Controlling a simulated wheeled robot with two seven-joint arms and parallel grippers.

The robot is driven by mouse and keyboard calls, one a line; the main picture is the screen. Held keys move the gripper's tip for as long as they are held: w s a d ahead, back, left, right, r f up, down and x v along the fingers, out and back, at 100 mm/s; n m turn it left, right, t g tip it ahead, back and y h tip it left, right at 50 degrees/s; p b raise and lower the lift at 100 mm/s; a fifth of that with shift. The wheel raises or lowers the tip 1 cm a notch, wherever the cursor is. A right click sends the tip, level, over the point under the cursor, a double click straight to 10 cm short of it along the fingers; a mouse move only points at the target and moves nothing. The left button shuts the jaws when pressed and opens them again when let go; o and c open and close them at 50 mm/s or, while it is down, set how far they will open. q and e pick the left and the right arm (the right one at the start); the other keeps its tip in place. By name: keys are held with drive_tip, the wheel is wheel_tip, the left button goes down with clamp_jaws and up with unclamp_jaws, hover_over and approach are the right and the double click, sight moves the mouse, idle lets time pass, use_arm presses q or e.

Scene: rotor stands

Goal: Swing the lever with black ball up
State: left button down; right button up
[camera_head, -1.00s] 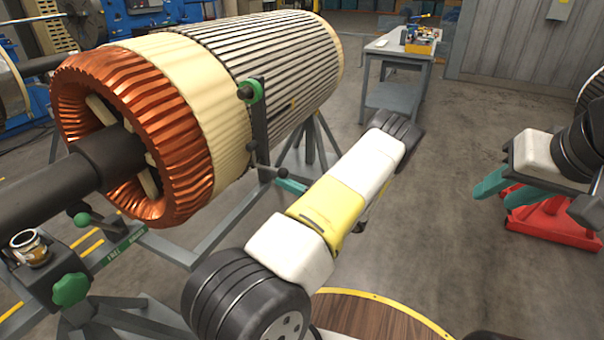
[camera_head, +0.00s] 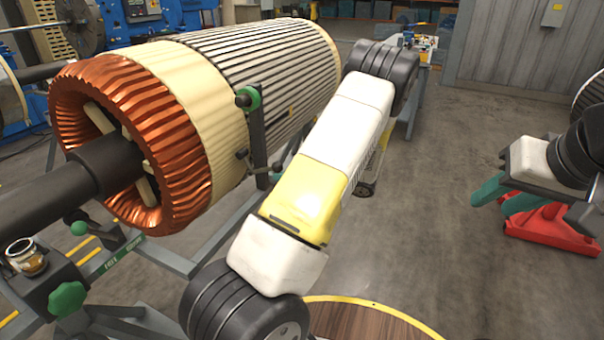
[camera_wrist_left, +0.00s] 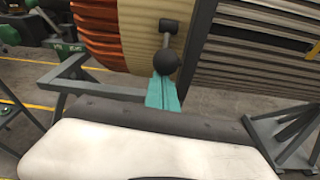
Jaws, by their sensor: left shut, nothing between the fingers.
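The lever with the black ball (camera_head: 277,167) is on the dark post beside the big copper-and-cream rotor (camera_head: 200,120) in the head view. In the left wrist view the black ball (camera_wrist_left: 166,63) is large, with its arm running up to a dark pivot end. My left gripper's teal fingers (camera_wrist_left: 162,94) are together and empty, directly below the ball, touching or nearly touching it. In the head view my left arm hides most of that gripper. My right gripper (camera_head: 505,195) is at the right, its teal fingers apart, with nothing visible between them.
A green clamp ring (camera_head: 250,98) with a black knob sits higher on the same post. The grey stand frame (camera_head: 150,248) is below the rotor. A round wooden top (camera_head: 365,322) is near the bottom. A red base (camera_head: 550,230) is under my right gripper.

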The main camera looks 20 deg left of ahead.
use_arm(q)
drive_tip(key=shift+a+r+h, duration=0.15)
drive_tip(key=shift+r, duration=0.4)
drive_tip(key=shift+a+r+h, duration=0.15)
drive_tip(key=shift+r, duration=0.35)
drive_tip(key=shift+w+a+r, duration=0.1)
drive_tip(key=shift+w+r, duration=0.05)
drive_tip(key=shift+r, duration=0.1)
drive_tip(key=shift+f, duration=0.1)
drive_tip(key=s+d+f, duration=0.1)
drive_tip(key=d, duration=0.9)
drive_tip(key=shift+f, duration=0.15)
drive_tip(key=shift+a, duration=0.1)
